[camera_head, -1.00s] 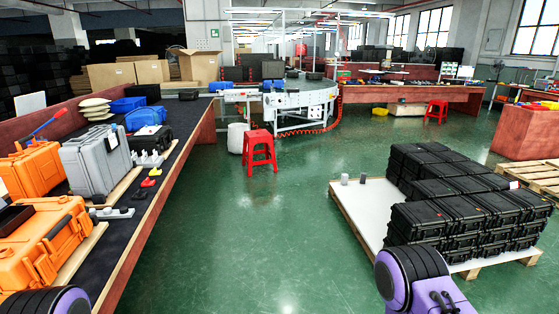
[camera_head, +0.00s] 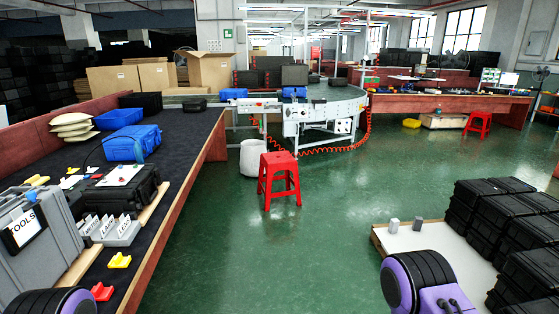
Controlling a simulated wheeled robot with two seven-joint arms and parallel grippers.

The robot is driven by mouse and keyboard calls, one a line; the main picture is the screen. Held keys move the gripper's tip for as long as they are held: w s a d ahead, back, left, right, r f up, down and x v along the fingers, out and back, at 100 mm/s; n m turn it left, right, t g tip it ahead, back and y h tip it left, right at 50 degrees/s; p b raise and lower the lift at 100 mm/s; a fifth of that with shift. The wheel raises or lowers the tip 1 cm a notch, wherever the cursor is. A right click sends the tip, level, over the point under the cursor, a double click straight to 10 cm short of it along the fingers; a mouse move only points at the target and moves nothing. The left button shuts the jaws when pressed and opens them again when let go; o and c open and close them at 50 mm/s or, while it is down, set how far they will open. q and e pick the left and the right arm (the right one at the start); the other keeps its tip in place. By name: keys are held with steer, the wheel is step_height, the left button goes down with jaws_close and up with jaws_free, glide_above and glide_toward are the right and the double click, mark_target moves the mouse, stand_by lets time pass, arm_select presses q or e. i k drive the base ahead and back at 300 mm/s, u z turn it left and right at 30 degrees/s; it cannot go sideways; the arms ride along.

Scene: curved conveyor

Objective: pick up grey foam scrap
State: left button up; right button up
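Two small grey blocks stand on the white top of the pallet (camera_head: 395,244) at lower right: a lighter one (camera_head: 393,225) and a darker one (camera_head: 418,223). I cannot tell whether either is the grey foam scrap; no piece is clearly foam at this size. Parts of my two arms show at the bottom left and bottom right edges. Both grippers are out of view, and neither arm part touches the blocks.
A long dark-topped table (camera_head: 190,160) at left holds a grey tool case (camera_head: 30,240), a blue case (camera_head: 132,143) and a blue bin (camera_head: 120,118). Black cases (camera_head: 500,210) fill the pallet's right. A red stool (camera_head: 279,180) stands before the curved conveyor (camera_head: 325,105). Green floor is clear between.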

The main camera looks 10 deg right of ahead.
mark_target(394, 225)
steer(key=z, duration=0.2)
steer(key=i, duration=2.55)
steer(key=z, duration=1.2)
steer(key=i, duration=1.6)
steer(key=z, duration=1.25)
steer(key=i, duration=0.75)
steer(key=z, duration=0.3)
